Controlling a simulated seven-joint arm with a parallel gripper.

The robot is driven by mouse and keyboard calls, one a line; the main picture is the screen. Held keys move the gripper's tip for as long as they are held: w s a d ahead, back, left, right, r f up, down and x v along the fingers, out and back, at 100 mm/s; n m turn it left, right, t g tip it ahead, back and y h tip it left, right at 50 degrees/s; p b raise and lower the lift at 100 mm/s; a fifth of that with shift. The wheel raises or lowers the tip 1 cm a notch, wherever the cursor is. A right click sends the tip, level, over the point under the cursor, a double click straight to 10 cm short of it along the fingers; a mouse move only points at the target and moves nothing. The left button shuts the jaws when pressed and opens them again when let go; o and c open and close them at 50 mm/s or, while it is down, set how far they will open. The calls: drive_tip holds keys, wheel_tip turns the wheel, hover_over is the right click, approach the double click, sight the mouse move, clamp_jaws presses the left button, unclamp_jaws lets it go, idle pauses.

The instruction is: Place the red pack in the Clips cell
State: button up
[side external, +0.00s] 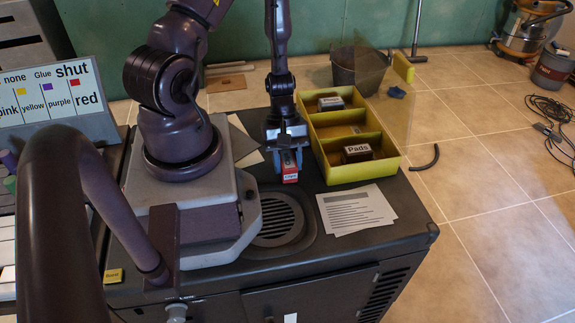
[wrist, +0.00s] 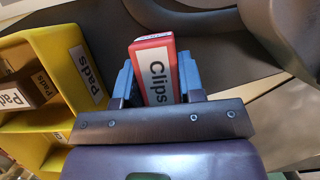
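The red pack (side external: 290,177) has a white label reading "Clips" in the wrist view (wrist: 155,70). My gripper (side external: 288,160) points down over the dark worktop, left of the yellow tray. Its two blue-grey fingers (wrist: 156,85) flank the pack and appear closed on it. The yellow divided tray (side external: 374,173) has a near cell holding a dark pack labelled "Pads" (side external: 358,152) and a far cell holding another dark pack (side external: 331,103). The middle cell looks mostly empty. In the wrist view the tray wall (wrist: 58,42) carries a "Pads" label. I cannot see which cell is labelled Clips.
A printed sheet (side external: 356,208) lies in front of the tray. A round vent grille (side external: 277,219) is below my gripper. A clear panel (side external: 385,95) stands behind the tray's right side. A board with colour words (side external: 50,92) stands at the left.

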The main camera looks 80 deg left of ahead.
sight(288, 157)
drive_tip(key=shift+c, duration=0.3)
wheel_tip(288, 157, up, 10)
drive_tip(key=shift+w+f, duration=0.15)
drive_tip(key=shift+f, duration=0.1)
drive_tip(key=w+a+r, duration=0.3)
drive_tip(key=w+r, duration=0.1)
drive_tip(key=w+a+f, duration=0.2)
drive_tip(key=w, duration=0.1)
drive_tip(key=w+a+f, duration=0.1)
drive_tip(key=w+f, duration=0.2)
drive_tip(key=w, duration=0.1)
drive_tip(key=w+a+f, duration=0.2)
drive_tip(key=w+f, duration=0.1)
drive_tip(key=shift+w+a+f, duration=0.25)
drive_tip(key=shift+w+a, duration=0.1)
drive_tip(key=shift+w+a+f, duration=0.2)
drive_tip(key=shift+w+f, duration=0.2)
drive_tip(key=shift+f, duration=0.05)
drive_tip(key=shift+w+f, duration=0.1)
drive_tip(key=shift+f, duration=1.6)
